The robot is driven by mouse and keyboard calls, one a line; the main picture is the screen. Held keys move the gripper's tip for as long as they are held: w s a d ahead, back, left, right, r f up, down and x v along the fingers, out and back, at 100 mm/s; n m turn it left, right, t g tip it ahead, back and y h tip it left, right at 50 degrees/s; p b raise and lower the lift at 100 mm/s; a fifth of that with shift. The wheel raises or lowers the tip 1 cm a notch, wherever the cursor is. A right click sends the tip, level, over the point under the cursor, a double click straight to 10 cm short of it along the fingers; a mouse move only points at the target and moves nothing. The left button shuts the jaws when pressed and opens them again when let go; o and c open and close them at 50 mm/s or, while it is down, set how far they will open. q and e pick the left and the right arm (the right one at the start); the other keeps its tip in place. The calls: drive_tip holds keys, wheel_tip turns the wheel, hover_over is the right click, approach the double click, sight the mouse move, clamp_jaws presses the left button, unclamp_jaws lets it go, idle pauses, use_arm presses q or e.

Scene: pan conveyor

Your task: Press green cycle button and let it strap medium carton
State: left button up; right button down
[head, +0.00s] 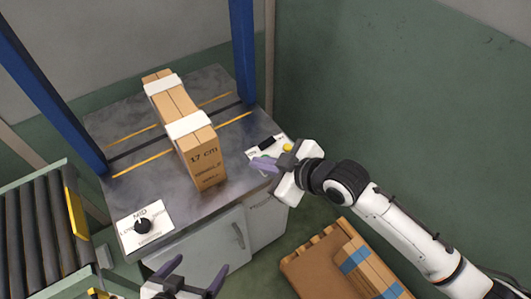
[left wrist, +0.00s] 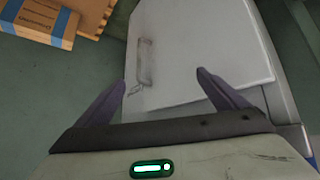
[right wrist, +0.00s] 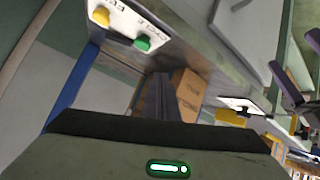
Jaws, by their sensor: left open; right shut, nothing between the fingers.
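The right wrist view also shows the carton (right wrist: 187,92). The button panel (head: 254,152) is at the table's right edge, with a yellow button (head: 287,147). In the right wrist view the green button (right wrist: 142,43) is beside the yellow one; in the head view it is not visible. My right gripper (head: 264,164) is shut and empty at the panel; contact cannot be told. My left gripper (head: 187,276) is open and empty before the cabinet.
Blue posts (head: 243,50) stand at both sides of the machine. A dial panel (head: 146,228) is at the table's front left corner. A roller conveyor (head: 38,225) is at the left. A pallet (head: 312,268) with a blue-taped box (head: 357,262) lies on the floor at the right.

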drive_tip(key=w+d+r+n+h+p, duration=0.1)
drive_tip(key=w+d+r+n, duration=0.1)
drive_tip(key=w+r+n, duration=0.2)
wheel_tip(320, 180, up, 4)
drive_tip(key=shift+w+f+n+g+h, duration=0.1)
drive_tip(key=shift+w+n+g+h, duration=0.2)
drive_tip(key=shift+w+n+g, duration=0.15)
wheel_tip(320, 180, down, 7)
drive_tip(key=b, duration=0.7)
drive_tip(key=shift+f, duration=0.85)
idle(0.3)
